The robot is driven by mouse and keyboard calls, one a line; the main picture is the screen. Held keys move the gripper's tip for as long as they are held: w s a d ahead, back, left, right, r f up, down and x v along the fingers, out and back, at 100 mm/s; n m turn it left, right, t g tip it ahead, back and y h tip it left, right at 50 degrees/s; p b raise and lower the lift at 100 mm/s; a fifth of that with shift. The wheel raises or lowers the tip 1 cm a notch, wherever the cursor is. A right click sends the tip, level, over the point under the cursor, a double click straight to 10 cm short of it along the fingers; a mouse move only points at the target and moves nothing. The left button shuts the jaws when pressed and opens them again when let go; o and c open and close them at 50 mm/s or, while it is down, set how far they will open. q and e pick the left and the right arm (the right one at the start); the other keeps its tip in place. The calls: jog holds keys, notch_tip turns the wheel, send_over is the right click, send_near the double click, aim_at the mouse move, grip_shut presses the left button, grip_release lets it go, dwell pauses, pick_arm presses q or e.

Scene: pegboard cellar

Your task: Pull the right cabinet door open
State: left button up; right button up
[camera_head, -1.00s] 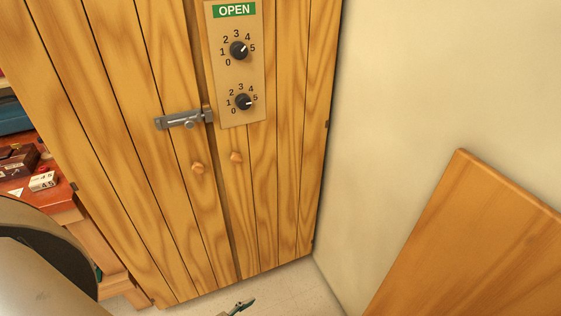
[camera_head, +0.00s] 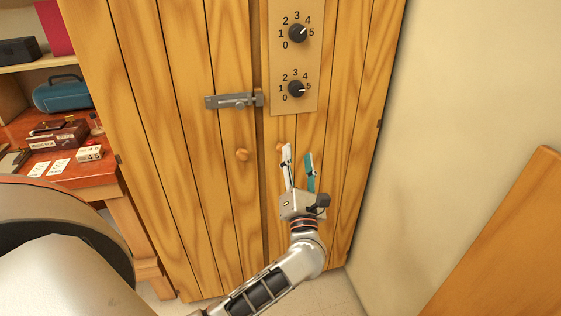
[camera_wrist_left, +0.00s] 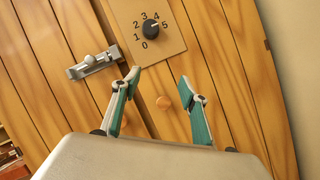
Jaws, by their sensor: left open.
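The wooden cabinet's right door (camera_head: 340,110) stands closed beside the left door (camera_head: 195,150). The right door's round wooden knob (camera_head: 281,147) is partly hidden behind a fingertip in the head view. In the wrist view this knob (camera_wrist_left: 164,102) shows between and beyond the fingers. My left gripper (camera_head: 298,152) is open and empty in front of the right door, its fingers pointing up toward the knob. In the wrist view its two fingers (camera_wrist_left: 158,76) are spread apart, with no visible grip on the knob. My right gripper is out of view.
A metal latch (camera_head: 232,101) sits across the door seam; I cannot tell whether it is engaged. A plate with two dials (camera_head: 296,60) is on the right door. The left door's knob (camera_head: 241,154) is nearby. A leaning wooden panel (camera_head: 510,250) stands right, a cluttered desk (camera_head: 85,178) left.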

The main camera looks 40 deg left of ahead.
pick_arm(q)
jog(key=w+a+f+n+g+b, duration=0.1)
jog(key=w+a+f+n+g, duration=0.4)
jog(key=a+n, duration=0.4)
jog(key=shift+w+a+f+n+g+b, duration=0.35)
jog(key=shift+w+n+g, duration=0.2)
jog(key=shift+w, duration=0.7)
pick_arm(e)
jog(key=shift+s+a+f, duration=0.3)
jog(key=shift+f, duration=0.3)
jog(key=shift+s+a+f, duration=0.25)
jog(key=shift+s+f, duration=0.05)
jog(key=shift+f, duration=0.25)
pick_arm(q)
grip_shut()
